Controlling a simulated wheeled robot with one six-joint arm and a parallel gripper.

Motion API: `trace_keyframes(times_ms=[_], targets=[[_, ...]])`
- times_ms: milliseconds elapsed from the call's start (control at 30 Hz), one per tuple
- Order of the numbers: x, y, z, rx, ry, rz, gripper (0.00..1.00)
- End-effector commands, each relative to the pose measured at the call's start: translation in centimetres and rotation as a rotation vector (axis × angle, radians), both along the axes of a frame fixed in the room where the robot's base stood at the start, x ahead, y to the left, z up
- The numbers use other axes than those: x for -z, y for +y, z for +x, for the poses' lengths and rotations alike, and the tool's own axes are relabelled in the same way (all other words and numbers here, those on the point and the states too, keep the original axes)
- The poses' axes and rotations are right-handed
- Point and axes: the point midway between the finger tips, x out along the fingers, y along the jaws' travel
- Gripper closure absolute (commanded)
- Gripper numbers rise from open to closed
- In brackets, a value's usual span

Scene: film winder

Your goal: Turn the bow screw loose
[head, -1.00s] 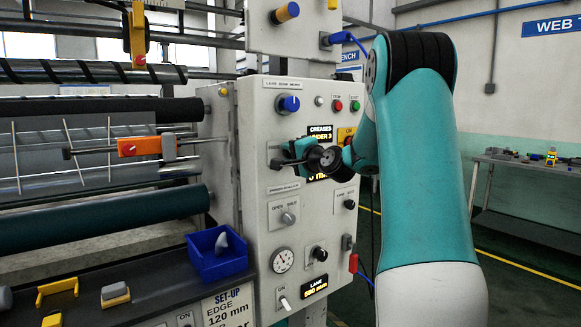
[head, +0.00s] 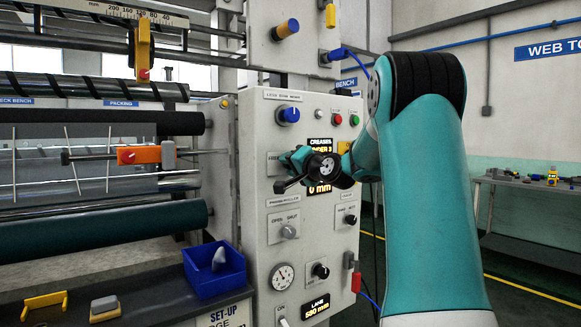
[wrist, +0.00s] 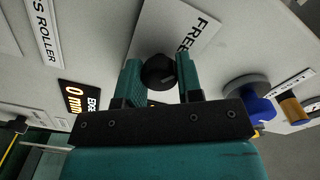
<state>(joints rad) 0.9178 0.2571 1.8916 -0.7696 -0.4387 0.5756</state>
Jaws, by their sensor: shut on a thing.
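A round black knob (wrist: 159,72) with a pale pointer mark sits on a light plate with the word FREE (wrist: 200,30), in the wrist view. My gripper (wrist: 159,68) has one teal finger on each side of the knob and is shut on it. In the head view my gripper (head: 294,172) is at the front of the grey panel (head: 258,215).
A blue knob (head: 289,114) is above my gripper. A display reading 0 mm (head: 319,188) is just below it, partly covered. Smaller switches and a gauge (head: 282,276) are lower down. Rollers and an orange block (head: 139,155) stand left; a blue bin (head: 214,270) sits on the bench.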

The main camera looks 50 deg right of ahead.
Motion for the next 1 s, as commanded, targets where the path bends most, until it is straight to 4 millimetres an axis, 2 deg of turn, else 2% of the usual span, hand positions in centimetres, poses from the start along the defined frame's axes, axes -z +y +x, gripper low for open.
trace_keyframes(times_ms=[167, 200, 300, 667, 867, 1000], targets=[[0.1, 0.1, 0.0, -0.002, 0.004, 0.002, 0.9], [0.1, 0.1, 0.0, -0.002, 0.004, 0.002, 0.62], [0.1, 0.1, 0.0, -0.001, 0.003, 0.002, 0.41], [0.1, 0.1, -0.6, 0.0, 0.001, 0.002, 0.41], [0.2, 0.8, -4.1, 0.004, -0.001, 0.001, 0.41], [0.3, 1.6, -7.7, 0.007, 0.0, 0.0, 0.41]])
